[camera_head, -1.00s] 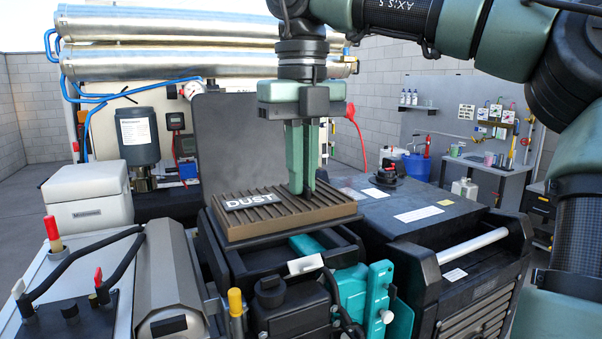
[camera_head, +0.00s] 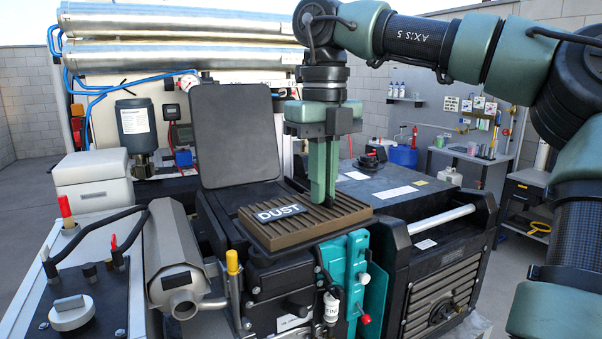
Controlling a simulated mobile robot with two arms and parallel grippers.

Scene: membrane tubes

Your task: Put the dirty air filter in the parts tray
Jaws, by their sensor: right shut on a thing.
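The dirty air filter (camera_head: 290,234) is a flat brown pleated panel with a "DUST" label on its left part. My right gripper (camera_head: 322,196) points down with green fingers and is shut on the filter near its right back part. The filter appears raised above the black machine housing, beside the upright dark lid (camera_head: 236,135); the exact gap below is hard to tell. No parts tray can be made out for certain. My left gripper is not in view.
A black cabinet (camera_head: 400,205) with a white bar stands right of the filter. A silver muffler-like part (camera_head: 175,250) and a yellow-capped dipstick (camera_head: 232,262) are to the left. A white box (camera_head: 92,185) stands further left. A workbench (camera_head: 465,155) stands at the back right.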

